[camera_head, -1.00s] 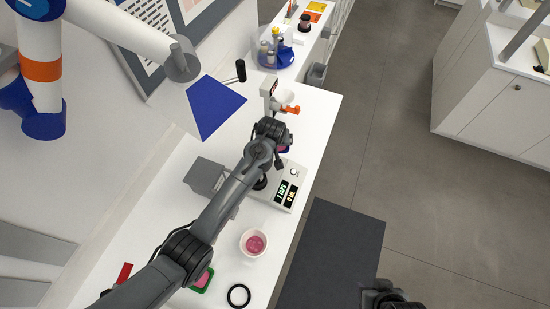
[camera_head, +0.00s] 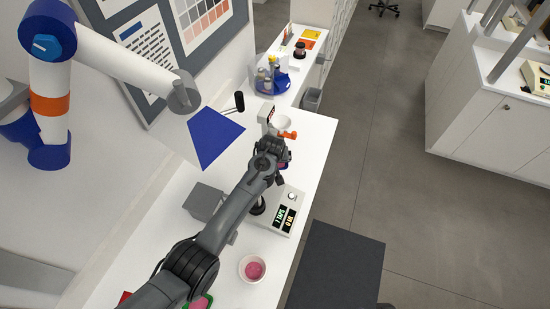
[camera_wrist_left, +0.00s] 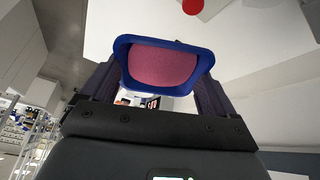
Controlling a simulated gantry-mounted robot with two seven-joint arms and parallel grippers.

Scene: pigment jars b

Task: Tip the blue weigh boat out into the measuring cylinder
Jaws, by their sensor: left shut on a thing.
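My left gripper (camera_head: 275,160) is shut on the blue weigh boat, and its arm reaches in from the lower left, above the bench. In the left wrist view the blue weigh boat (camera_wrist_left: 164,66) sits between the two dark fingers (camera_wrist_left: 155,98), with pink powder inside. In the head view the gripper hides most of the boat. I cannot make out the measuring cylinder for certain in either view. My right gripper is out of view.
A white bowl (camera_head: 252,269) with pink contents is nearer. A blue carrier (camera_head: 272,82) with bottles stands at the back. The bench's right edge borders open floor.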

